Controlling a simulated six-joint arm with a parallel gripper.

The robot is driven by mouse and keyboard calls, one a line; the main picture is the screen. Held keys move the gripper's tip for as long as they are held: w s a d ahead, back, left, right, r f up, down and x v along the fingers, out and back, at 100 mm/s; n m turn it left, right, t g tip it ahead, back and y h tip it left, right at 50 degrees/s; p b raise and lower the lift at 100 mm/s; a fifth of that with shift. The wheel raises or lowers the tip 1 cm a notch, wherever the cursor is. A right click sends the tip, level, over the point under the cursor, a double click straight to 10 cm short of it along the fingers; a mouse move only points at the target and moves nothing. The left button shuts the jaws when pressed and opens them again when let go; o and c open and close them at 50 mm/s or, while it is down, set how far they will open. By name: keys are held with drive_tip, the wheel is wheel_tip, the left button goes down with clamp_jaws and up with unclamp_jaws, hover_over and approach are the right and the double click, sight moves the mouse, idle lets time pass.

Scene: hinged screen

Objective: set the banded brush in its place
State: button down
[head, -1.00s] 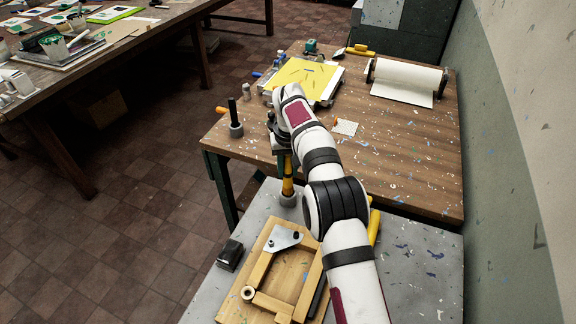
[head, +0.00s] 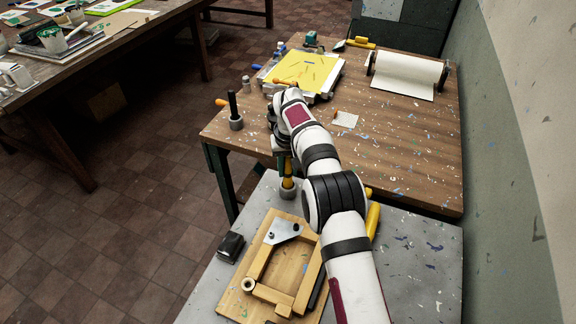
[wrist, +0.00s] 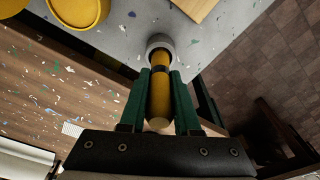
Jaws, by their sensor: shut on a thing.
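The banded brush (wrist: 160,98) has a yellow handle with a dark band. My gripper (wrist: 159,78) is shut on it, with a green finger on each side. In the head view the brush (head: 288,170) stands about upright below my wrist. Its lower end meets a grey round cup (head: 288,192) on the grey table; the cup also shows in the wrist view (wrist: 160,43). The end appears to be inside the cup's mouth, but its depth is hidden.
A wooden frame on a board (head: 252,268) lies close in front of the cup. A black block (head: 231,246) is left of it and a yellow object (head: 373,220) right. Another grey cup with a black handle (head: 235,112) stands on the wooden table (head: 400,150).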

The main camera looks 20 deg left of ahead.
drive_tip(key=shift+f, duration=0.45)
drive_tip(key=c, duration=0.5)
unclamp_jaws()
drive_tip(key=shift+c, duration=0.2)
wheel_tip(320, 180, up, 16)
drive_tip(key=s+d, duration=0.1)
drive_tip(key=shift+s+f, duration=0.15)
drive_tip(key=shift+s, duration=0.25)
